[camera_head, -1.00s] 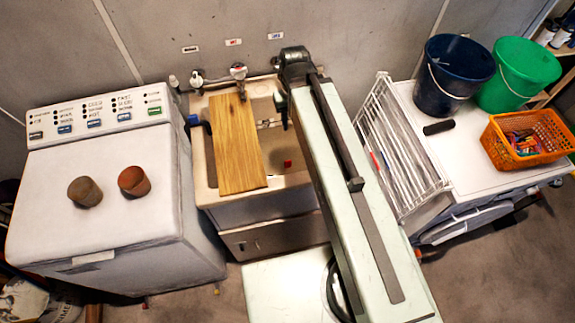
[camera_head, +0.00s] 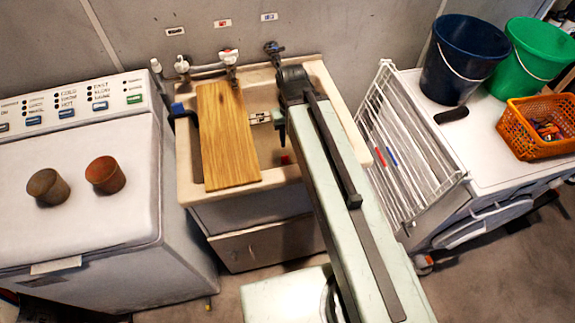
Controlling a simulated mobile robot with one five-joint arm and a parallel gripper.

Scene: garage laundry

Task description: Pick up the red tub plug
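A small red thing (camera_head: 286,160), which looks like the red tub plug, lies in the sink basin (camera_head: 268,143), just left of my arm. It is too small to make out its shape. My arm reaches over the right part of the sink. Its dark end, with my gripper (camera_head: 281,128), hangs over the basin, above the red thing in the picture and apart from it. The fingers are mostly hidden by the arm, so their opening cannot be told.
A wooden board (camera_head: 228,140) covers the sink's left part. Taps (camera_head: 229,58) stand behind it. A washer (camera_head: 80,215) at left bears a brown stopper (camera_head: 48,187) and a reddish one (camera_head: 105,175). A white rack (camera_head: 405,150), buckets (camera_head: 462,58) and an orange basket (camera_head: 535,138) are at right.

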